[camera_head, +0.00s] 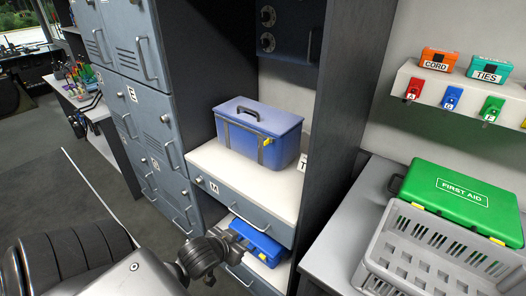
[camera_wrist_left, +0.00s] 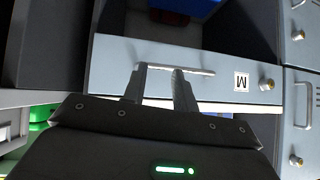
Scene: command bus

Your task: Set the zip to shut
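A blue bag (camera_head: 258,133) with a dark top handle and dark straps stands upright on the white top of a drawer unit in the open bay. A small yellow tab (camera_head: 266,142) shows on its front near the right strap; I cannot make out whether this is the zip's pull or how far the zip is closed. My left gripper (camera_head: 236,237) is below and in front of the bag, near the drawer marked M, apart from the bag. My right gripper is out of view.
The M drawer's bar handle (camera_wrist_left: 195,71) lies close to my left fingertips. A blue case (camera_head: 258,243) sits on the shelf below. Grey lockers (camera_head: 155,90) stand left. A green first aid box (camera_head: 455,195) and a grey crate (camera_head: 425,262) are on the right counter.

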